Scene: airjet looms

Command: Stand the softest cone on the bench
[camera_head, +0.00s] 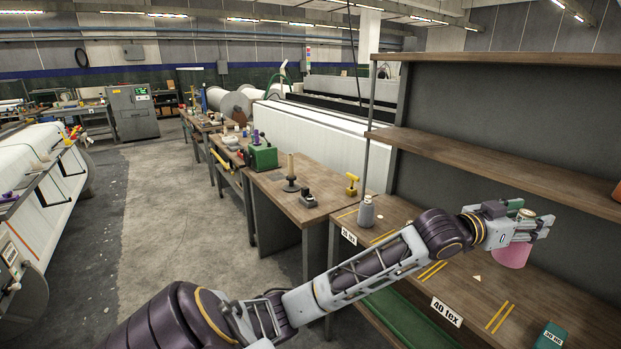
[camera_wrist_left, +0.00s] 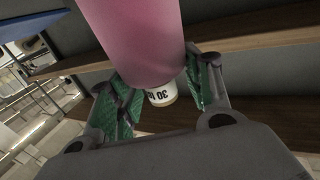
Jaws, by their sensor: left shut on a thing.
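My left gripper (camera_head: 522,228) is shut on a pink cone (camera_head: 514,256) and holds it over the right part of the wooden bench (camera_head: 400,292). In the left wrist view the green finger pads of the gripper (camera_wrist_left: 162,84) are around the narrow end of the pink cone (camera_wrist_left: 135,38), which has a pale tip marked "30" and a partly hidden letter. Whether the cone's base touches the bench is unclear. A grey cone (camera_head: 366,212) stands upright on the bench's left part. My right gripper is out of view.
Yellow strips (camera_head: 433,271) and a "40 tex" label (camera_head: 446,312) mark the bench. A green tag (camera_head: 551,336) is at the lower right. Shelves (camera_head: 500,150) rise behind. A neighbouring table (camera_head: 300,205) holds a tan cone (camera_head: 291,168) and a yellow tool (camera_head: 352,184).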

